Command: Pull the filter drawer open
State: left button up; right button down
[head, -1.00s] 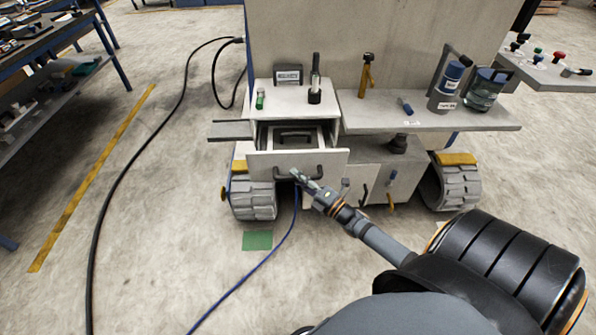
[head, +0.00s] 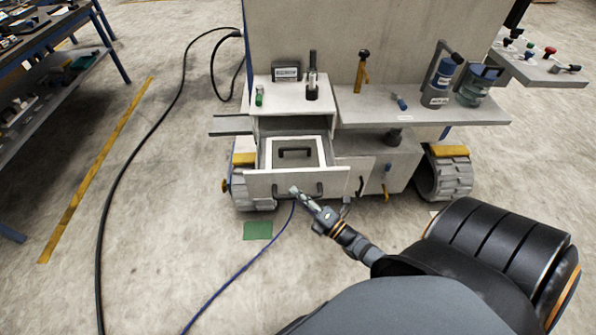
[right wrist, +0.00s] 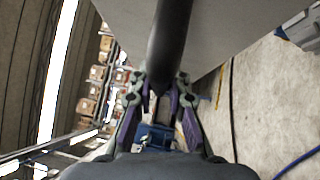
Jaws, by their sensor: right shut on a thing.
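The filter drawer (head: 262,186) is a light grey drawer under the white cabinet (head: 290,103), and it stands pulled out toward me. Inside it lies a white framed panel with a dark handle (head: 295,152). Its front carries dark bar handles. My right gripper (head: 295,191) is at the drawer front, shut on a dark handle (head: 319,188) there; the exact grip is small and partly hidden in the head view. In the right wrist view a dark bar (right wrist: 168,45) runs between the fingers of my right gripper (right wrist: 160,85). My left gripper is not in view.
A shelf (head: 420,108) with bottles juts out right of the cabinet. Wheels (head: 443,178) flank the base. A blue cable (head: 243,268) and a black hose (head: 104,225) lie on the floor. A workbench (head: 45,75) stands at left. The floor in front of the drawer is mostly clear.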

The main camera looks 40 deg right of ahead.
jog(key=c, duration=1.3)
grip_release()
jog(key=shift+s, duration=0.15)
jog(key=v, duration=1.1)
jog(key=shift+s+d, duration=0.15)
jog(key=shift+s, duration=0.2)
jog(key=shift+f, duration=0.15)
jog(key=s+d+f+m+g+h+p, duration=0.1)
jog(key=s+f+m+g+h+p, duration=0.15)
jog(key=f+m, duration=0.4)
jog(key=s+d+f+m+g+h+p, duration=0.1)
jog(key=s+f+m+g, duration=0.25)
jog(key=f, duration=0.55)
jog(key=s+d+f+m+g+h+p, duration=0.2)
jog(key=f+m+g, duration=0.2)
jog(key=f, duration=0.4)
jog(key=s+a+f+m+g, duration=0.3)
jog(key=s+f+m+g, duration=0.1)
jog(key=s, duration=0.3)
jog(key=s+a+f+m+g+p, duration=0.1)
jog(key=s+a+f+m+g, duration=0.2)
jog(key=s, duration=0.4)
jog(key=shift+s+a+f+m+g, duration=0.3)
jog(key=shift+f+m+g, duration=0.1)
jog(key=shift+f+m, duration=0.25)
